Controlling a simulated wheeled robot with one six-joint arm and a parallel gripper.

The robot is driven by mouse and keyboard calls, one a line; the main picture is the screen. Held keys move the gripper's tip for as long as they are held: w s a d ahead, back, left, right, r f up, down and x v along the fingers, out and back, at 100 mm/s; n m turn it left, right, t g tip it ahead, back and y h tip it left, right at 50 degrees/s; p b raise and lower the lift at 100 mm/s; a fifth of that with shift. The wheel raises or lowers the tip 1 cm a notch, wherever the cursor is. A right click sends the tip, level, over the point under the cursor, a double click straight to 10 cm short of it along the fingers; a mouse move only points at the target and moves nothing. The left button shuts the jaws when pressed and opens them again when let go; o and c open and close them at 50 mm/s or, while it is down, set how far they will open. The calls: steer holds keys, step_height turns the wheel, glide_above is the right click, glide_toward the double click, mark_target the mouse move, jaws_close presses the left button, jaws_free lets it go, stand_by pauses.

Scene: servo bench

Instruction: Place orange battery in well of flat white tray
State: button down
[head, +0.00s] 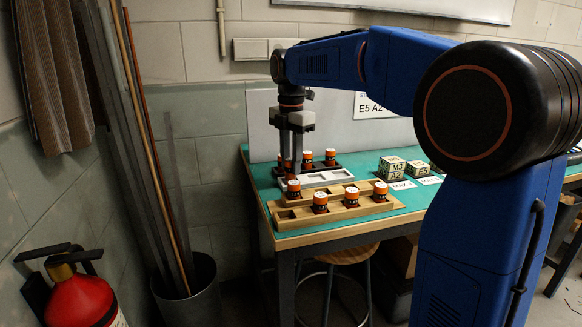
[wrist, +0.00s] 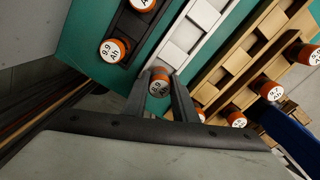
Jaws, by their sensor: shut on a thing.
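The flat white tray (head: 318,179) lies on the green bench mat and shows empty wells. It also crosses the wrist view (wrist: 186,40). My gripper (head: 291,171) points down at the tray's left end.
A black tray (wrist: 128,28) with orange batteries lies behind the white tray. Wooden trays (head: 336,196) with several batteries lie in front, one battery (head: 293,187) close to my fingers. Stacked marked blocks (head: 391,167) stand at right. A grey panel (head: 262,125) rises behind.

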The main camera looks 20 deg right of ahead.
mark_target(290, 160)
steer(key=shift+f, duration=0.75)
steer(key=c, duration=1.4)
jaws_free()
steer(key=shift+f, duration=0.1)
steer(key=shift+c, duration=0.2)
step_height(290, 160, up, 12)
steer(key=shift+a, duration=0.1)
